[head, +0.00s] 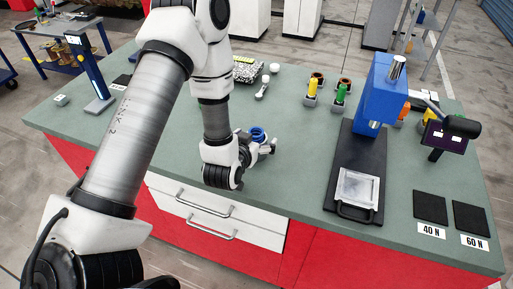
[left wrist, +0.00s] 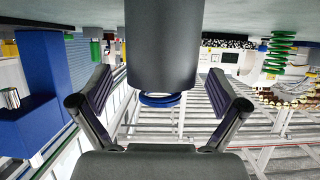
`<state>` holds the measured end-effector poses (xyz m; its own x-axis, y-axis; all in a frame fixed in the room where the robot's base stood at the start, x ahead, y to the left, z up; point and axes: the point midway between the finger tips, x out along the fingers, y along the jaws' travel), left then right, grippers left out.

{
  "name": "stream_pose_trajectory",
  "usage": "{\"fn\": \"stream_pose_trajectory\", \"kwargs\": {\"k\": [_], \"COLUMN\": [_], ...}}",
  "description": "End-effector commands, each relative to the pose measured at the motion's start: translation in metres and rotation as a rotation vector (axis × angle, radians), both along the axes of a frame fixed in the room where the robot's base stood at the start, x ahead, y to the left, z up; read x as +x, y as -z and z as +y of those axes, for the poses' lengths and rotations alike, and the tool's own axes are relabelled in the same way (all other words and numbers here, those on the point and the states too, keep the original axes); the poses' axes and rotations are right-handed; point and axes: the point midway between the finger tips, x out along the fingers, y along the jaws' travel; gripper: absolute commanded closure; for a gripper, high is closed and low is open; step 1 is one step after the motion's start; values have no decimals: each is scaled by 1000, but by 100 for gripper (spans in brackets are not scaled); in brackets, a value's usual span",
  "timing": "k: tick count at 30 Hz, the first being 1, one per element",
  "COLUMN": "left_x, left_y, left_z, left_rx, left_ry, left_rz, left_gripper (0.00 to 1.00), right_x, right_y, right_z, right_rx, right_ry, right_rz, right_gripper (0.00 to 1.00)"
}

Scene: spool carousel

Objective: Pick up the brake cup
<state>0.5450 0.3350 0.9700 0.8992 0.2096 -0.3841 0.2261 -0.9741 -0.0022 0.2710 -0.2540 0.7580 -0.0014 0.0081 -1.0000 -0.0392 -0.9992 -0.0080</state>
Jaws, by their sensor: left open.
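The brake cup shows in the head view as a blue ring (head: 258,132) beside my left gripper (head: 263,146), low over the bench; most of its body is hidden. In the left wrist view, which looks upside down, a dark grey cylinder (left wrist: 164,45) fills the top middle, with a blue ring (left wrist: 160,99) at its end. I take this to be the cup. The two fingers of my left gripper (left wrist: 160,88) stand apart on either side of it, with gaps visible. I cannot tell how deep it sits between them. My right gripper is not in view.
A blue press (head: 371,95) on a black base stands to the right, with a clear plate (head: 357,188) at its front. Yellow (head: 312,87) and green (head: 340,95) items stand behind. Black pads (head: 430,206) lie front right. The green bench top (head: 285,190) is clear near the gripper.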

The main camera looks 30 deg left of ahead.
Motion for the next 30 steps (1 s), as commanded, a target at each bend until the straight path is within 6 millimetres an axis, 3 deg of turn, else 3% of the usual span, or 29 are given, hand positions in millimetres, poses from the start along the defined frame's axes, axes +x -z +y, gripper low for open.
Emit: {"fn": "stream_pose_trajectory", "kwargs": {"k": [8, 14, 25, 30], "left_x": [9, 9, 9, 13], "left_y": [3, 4, 2, -8], "left_z": [2, 2, 2, 2], "left_rx": [-1, -1, -1, 0], "left_ry": [0, 0, 0, 1], "left_rz": [1, 1, 0, -2], "left_gripper": [2, 68, 68, 68], "right_x": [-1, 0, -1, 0], "right_y": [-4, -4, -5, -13], "right_z": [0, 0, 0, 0], "right_rx": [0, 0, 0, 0], "right_ry": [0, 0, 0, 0], "right_rz": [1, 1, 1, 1], "right_gripper": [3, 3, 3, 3]}}
